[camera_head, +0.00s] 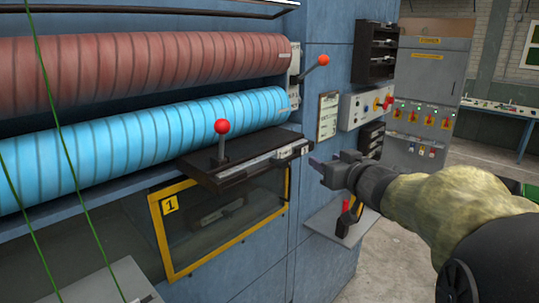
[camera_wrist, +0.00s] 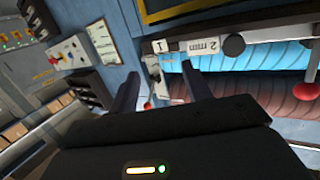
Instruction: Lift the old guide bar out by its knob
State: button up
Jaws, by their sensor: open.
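The guide bar (camera_head: 262,160) lies along a dark ledge (camera_head: 215,181) in front of the blue roller.
A red-knobbed lever (camera_head: 323,60) sticks out at the red roller's end. A yellow-framed window (camera_head: 160,240) marked 1 is below the ledge. A clipboard (camera_head: 328,116), a control box (camera_head: 366,105) and a small shelf (camera_head: 341,222) are on the machine's right side.

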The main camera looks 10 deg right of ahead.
jog(key=s+r+n+g+y, duration=0.4)
jog(key=s+r+g+y, duration=0.1)
jog(key=s, duration=0.6)
notch_tip(320, 180, up, 2)
jog(key=shift+d+r+g+y+p, duration=0.2)
jog(key=shift+d+g+y+p, duration=0.2)
jog(key=shift+d+y+p, duration=0.1)
jog(key=p, duration=0.3)
send_near(285, 162)
jog(key=w+a, duration=0.2)
jog(key=w, duration=0.1)
jog(key=shift+a+f, duration=0.25)
jog(key=shift+f, duration=0.25)
jog(key=x, duration=0.2)
jog(key=p+x, duration=0.1)
jog(key=x, duration=0.2)
jog(key=shift+f, duration=0.35)
